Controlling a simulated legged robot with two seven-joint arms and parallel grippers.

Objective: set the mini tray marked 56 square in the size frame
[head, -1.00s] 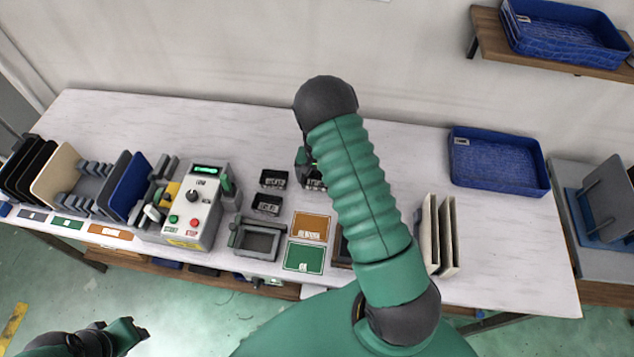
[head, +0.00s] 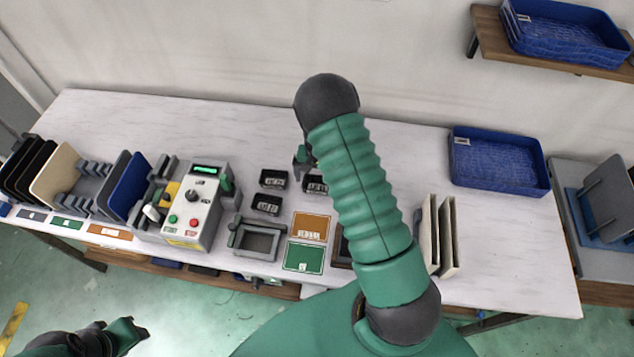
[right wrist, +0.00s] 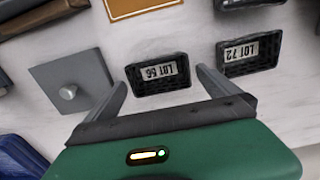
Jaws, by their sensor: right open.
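The mini tray marked 56 (right wrist: 158,76) is small and black, with a white "LOT 56" label upside down in the right wrist view. In the head view it appears as the right one of the small black trays (head: 315,185), partly behind my arm. My right gripper (right wrist: 162,80) is open, one finger on each side of this tray, with nothing held; its height above the table is unclear. In the head view the gripper (head: 302,158) is at the tray's far side. The size frame (head: 236,240) appears to be the grey open frame at the table's front. My left gripper (head: 130,333) is low at the left, off the table.
The LOT 72 tray (right wrist: 250,56) stands close beside my right finger. A grey plate with a knob (right wrist: 75,82) lies near the other finger. An orange card (head: 310,228), a green card (head: 303,258) and a control box (head: 192,213) are near the frame.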

